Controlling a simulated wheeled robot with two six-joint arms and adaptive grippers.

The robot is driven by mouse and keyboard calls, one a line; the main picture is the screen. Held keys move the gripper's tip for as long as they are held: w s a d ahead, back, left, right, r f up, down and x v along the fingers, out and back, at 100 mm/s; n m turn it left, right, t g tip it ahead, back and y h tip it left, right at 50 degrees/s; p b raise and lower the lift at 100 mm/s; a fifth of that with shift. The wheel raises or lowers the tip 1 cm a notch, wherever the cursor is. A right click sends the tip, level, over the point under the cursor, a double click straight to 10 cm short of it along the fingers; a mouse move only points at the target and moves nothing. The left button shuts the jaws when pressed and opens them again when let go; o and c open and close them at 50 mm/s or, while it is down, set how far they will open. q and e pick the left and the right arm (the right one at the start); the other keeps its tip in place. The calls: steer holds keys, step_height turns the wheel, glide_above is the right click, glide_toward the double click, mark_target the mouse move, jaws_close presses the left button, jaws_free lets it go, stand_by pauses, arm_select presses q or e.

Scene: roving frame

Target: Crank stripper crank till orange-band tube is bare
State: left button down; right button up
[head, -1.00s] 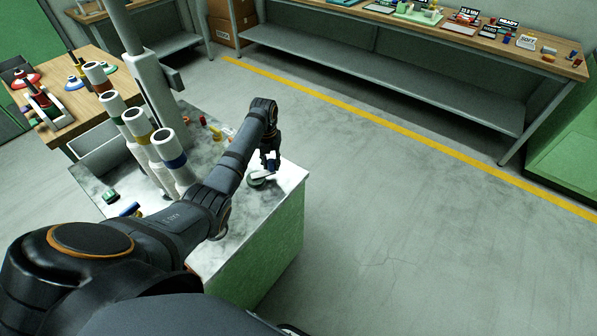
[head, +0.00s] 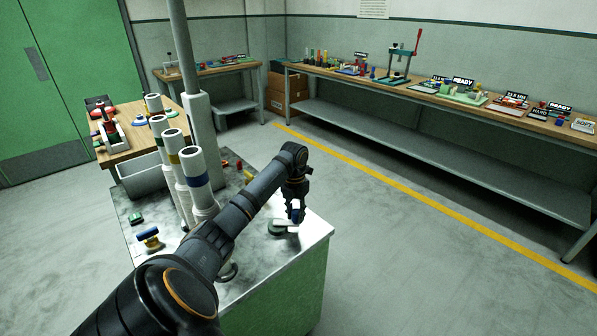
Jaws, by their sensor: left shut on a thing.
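Several white tubes with coloured bands stand on the metal-topped green cart. The orange-band tube (head: 153,103) is the rearmost, its lower part hidden by the green-band tube (head: 159,126). The yellow-band tube (head: 173,142) and blue-band tube (head: 196,175) stand nearer. My left gripper (head: 295,202) reaches over the cart's right side, shut on a small blue knob (head: 295,212) that looks like the crank handle. Just below is a low dark round base with a pale arm (head: 285,225), seemingly the stripper crank. My right gripper is not in view.
The cart top (head: 308,231) also holds a blue-and-yellow piece (head: 149,238) and a small green piece (head: 136,217). A pale post (head: 198,120) rises behind the tubes. A long bench (head: 420,92) lines the back wall. The floor to the right is clear.

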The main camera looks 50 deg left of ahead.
arm_select(q)
steer(key=c, duration=1)
jaws_free()
steer(key=shift+c, duration=0.2)
steer(key=shift+r, duration=0.1)
step_height(320, 180, up, 7)
steer(key=shift+r, duration=0.15)
